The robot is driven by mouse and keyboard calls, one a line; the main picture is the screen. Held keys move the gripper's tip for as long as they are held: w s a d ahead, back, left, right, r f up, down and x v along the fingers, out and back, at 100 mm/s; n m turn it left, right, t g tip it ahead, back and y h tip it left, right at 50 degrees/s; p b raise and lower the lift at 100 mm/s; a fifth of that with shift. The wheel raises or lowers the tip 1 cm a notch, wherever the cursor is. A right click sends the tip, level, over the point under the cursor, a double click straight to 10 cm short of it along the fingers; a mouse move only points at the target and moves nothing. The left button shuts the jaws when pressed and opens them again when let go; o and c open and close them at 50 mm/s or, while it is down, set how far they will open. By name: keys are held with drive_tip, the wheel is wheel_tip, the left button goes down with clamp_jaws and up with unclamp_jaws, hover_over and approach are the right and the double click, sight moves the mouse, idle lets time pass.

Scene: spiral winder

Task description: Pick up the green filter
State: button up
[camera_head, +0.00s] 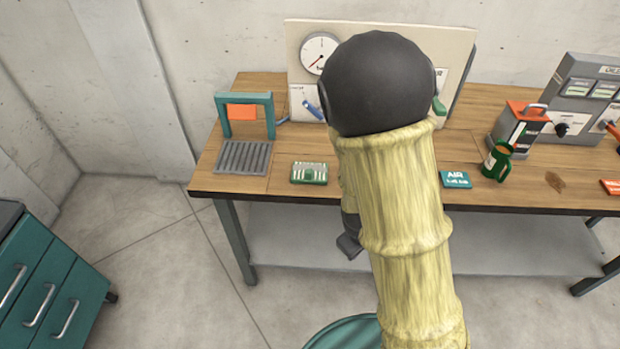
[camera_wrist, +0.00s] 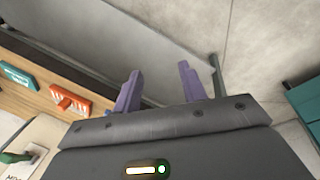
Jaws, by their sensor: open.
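The green filter (camera_head: 309,173), a small green frame with pale pleats, lies flat on the wooden workbench near its front edge, left of my arm in the head view. I do not see it in the wrist view. In the wrist view my gripper (camera_wrist: 160,88) shows two purple fingers spread apart with nothing between them. The fingers are apart from the filter. In the head view my arm hides most of the gripper; a dark part of it shows by the bench's front edge.
A teal AIR card (camera_head: 455,180), a green mug (camera_head: 497,160) and a red-topped box (camera_head: 519,129) stand right. A teal drawer cabinet (camera_head: 48,285) is at lower left.

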wheel_tip(320, 180, down, 8)
drive_tip(key=w+r+n+t+h+b, duration=0.1)
drive_tip(key=w+n+t+h+b, duration=0.15)
drive_tip(key=n, duration=0.35)
drive_tip(key=n+t+y+b, duration=0.5)
drive_tip(key=n+t, duration=0.8)
drive_tip(key=n, duration=0.9)
approach(308, 176)
drive_tip(key=s+a+h, duration=0.1)
drive_tip(key=s+h, duration=0.1)
drive_tip(key=s, duration=0.3)
drive_tip(key=shift+w+f+y+b, duration=0.1)
drive_tip(key=shift+w+y+b, duration=0.15)
drive_tip(key=shift+b, duration=0.05)
drive_tip(key=w, duration=0.6)
drive_tip(key=w+p, duration=0.1)
drive_tip(key=w, duration=0.5)
drive_tip(key=shift+w+d, duration=0.15)
drive_tip(key=shift+d, duration=0.1)
